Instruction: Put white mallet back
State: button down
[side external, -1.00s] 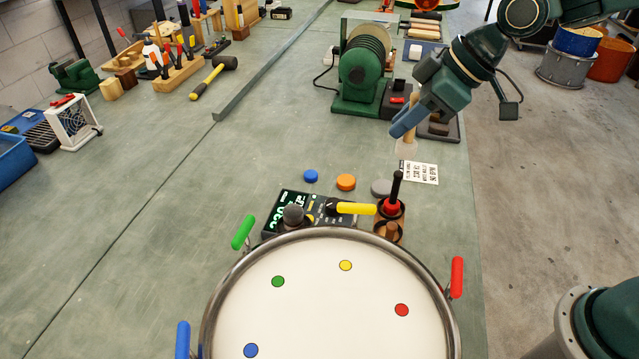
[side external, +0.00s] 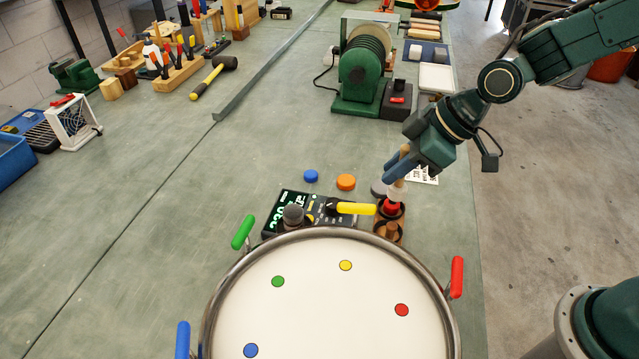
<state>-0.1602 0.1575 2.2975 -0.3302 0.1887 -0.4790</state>
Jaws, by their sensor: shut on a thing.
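My gripper (side external: 392,175) is shut on the white mallet, whose pale wooden handle shows above the jaws. Its white head (side external: 397,191) points down, just above or in front of the red mallet (side external: 390,207) in the picture; I cannot tell whether they touch. The red mallet stands in the brown wooden holder (side external: 402,238), its black handle now hidden by my gripper and the white mallet. A front place of the holder shows a round brown opening.
A drum (side external: 310,300) with coloured dots and handles fills the front. A yellow-handled tool (side external: 355,208) lies over a metronome-like box (side external: 290,205) left of the holder. Bench left of these is clear.

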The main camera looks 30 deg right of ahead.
aim_at(390, 198)
notch_tip(390, 198, down, 7)
dwell(0.3)
jog(key=shift+f, duration=0.15)
jog(key=shift+f, duration=1.75)
jog(key=shift+f, duration=0.15)
jog(key=c, duration=1.4)
grip_release()
jog(key=shift+o, duration=0.2)
jog(key=shift+v, duration=0.8)
jog(key=v, duration=1)
jog(key=shift+r, duration=0.3)
